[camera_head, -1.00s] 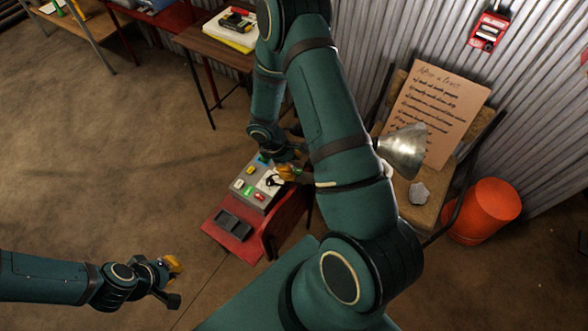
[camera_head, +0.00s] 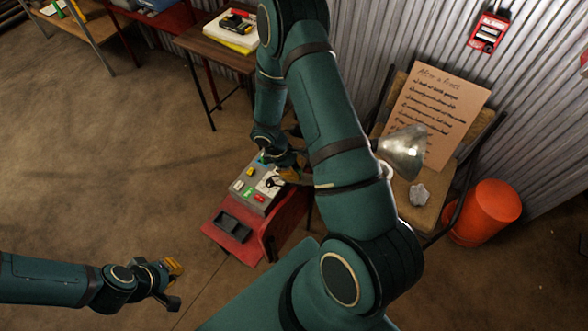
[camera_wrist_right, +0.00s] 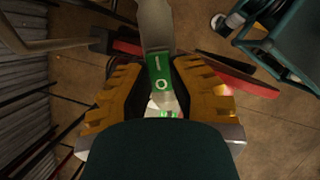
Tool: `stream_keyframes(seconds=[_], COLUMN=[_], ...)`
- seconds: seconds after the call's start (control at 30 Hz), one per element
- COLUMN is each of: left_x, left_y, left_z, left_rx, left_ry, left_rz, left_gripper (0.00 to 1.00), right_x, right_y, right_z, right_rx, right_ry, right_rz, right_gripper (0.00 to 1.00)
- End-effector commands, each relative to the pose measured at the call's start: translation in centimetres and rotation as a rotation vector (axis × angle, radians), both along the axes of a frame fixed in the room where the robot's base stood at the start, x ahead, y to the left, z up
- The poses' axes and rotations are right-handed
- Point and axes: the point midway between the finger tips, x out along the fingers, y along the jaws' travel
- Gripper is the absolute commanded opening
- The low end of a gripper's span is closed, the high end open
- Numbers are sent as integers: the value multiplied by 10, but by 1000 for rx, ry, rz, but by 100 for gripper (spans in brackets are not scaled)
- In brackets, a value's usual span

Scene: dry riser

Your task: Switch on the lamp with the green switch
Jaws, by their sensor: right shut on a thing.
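A green switch (camera_wrist_right: 160,72) with white I and O marks sits between the yellow fingers of my right gripper (camera_wrist_right: 158,70) in the right wrist view. The gripper is shut on it. In the head view, my right gripper (camera_head: 290,173) is at the right edge of the grey panel (camera_head: 243,199), and its arm hides part of the area. The lamp's metal shade (camera_head: 403,152) shows to the right of my arm; I cannot tell whether it is lit. My left gripper (camera_head: 174,284) is open and empty above the floor at lower left.
The panel, with several coloured parts, stands on a red stand (camera_head: 226,240). A handwritten board (camera_head: 436,110) leans on a chair, where a grey stone (camera_head: 419,193) lies. An orange bin (camera_head: 486,212) stands at the right. The floor at left is clear.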

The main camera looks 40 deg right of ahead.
Motion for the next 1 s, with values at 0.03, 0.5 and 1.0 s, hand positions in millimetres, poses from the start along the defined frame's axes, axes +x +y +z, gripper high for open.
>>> stream_keyframes(seconds=[0.03,0.5,1.0], left_x=[0,-6,-5], left_y=[0,-1,-1], left_z=[-1,-28,-29], left_rx=[0,-3,-3], left_ry=[0,13,10], left_rz=[0,-11,-10], left_gripper=[0,0,0], right_x=[-1,-7,-7], right_y=[0,-4,-4], right_z=[-1,-4,-1], right_rx=[5,220,260], right_ry=[-3,-254,-301], right_rz=[-1,-5,1], right_gripper=[0,0,30])
